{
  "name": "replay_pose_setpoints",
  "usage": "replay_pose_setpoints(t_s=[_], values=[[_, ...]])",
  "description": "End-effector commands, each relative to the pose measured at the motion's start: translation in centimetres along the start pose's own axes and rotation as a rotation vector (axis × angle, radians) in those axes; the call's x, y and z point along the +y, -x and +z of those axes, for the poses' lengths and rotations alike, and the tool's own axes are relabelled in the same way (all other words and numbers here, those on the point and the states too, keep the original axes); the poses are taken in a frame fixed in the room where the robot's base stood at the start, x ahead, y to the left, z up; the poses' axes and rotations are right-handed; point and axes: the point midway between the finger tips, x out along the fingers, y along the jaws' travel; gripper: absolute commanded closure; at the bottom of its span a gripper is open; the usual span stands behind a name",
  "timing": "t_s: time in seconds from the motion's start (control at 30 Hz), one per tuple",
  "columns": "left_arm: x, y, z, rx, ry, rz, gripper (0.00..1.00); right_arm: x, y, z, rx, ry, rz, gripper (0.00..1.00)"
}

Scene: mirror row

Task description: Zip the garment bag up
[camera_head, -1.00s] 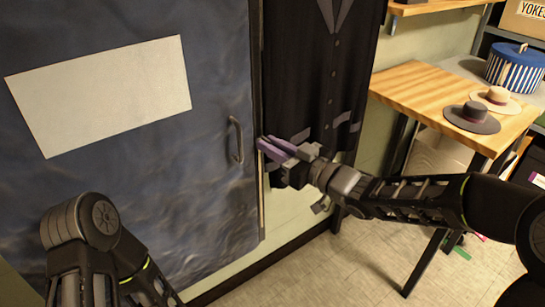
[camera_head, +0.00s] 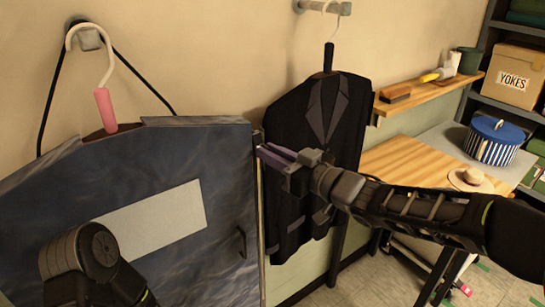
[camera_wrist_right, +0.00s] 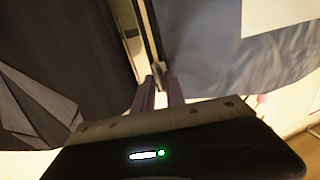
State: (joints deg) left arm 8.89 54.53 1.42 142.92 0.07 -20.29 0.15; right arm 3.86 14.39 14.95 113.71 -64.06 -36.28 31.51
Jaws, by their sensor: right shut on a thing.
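The garment bag (camera_head: 90,185) is blue-grey with a blank white panel (camera_head: 160,220). It hangs from a hook by a white hanger with a pink grip (camera_head: 105,108). Its right side edge carries the zip, a dark line (camera_wrist_right: 150,30) in the right wrist view. My right gripper (camera_head: 270,154) is at that edge, near the bag's upper right corner. In the right wrist view its purple fingers (camera_wrist_right: 160,88) are shut on a small grey zip pull (camera_wrist_right: 158,70). My left arm shows at lower left, but its gripper is out of view.
A dark suit jacket (camera_head: 295,120) hangs close to the right of the bag. Right of it are a wall shelf with a brush (camera_head: 396,93), a wooden table (camera_head: 410,160) with a straw hat (camera_head: 470,180), and a blue-striped hat box (camera_head: 492,142).

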Motion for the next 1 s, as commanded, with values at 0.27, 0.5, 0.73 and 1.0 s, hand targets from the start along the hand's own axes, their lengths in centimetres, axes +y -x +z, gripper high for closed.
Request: replay_pose_setpoints(t_s=[0.27,0.5,0.73,1.0], values=[[0.10,0.45,0.07,-0.002,0.002,-0.003,0.67,-0.92,-0.27,-1.06,0.009,0.003,-0.019,1.00],[0.11,0.46,0.07,-0.002,0.002,-0.003,0.67,-0.86,-0.27,-1.16,0.010,0.004,-0.018,0.80],[0.11,0.46,0.08,-0.002,0.002,-0.002,0.67,-0.62,-0.20,-1.03,0.007,0.003,-0.013,0.70],[0.11,0.44,0.07,-0.002,0.002,-0.002,0.67,-0.36,-0.12,-0.82,0.003,0.001,-0.007,0.70]])
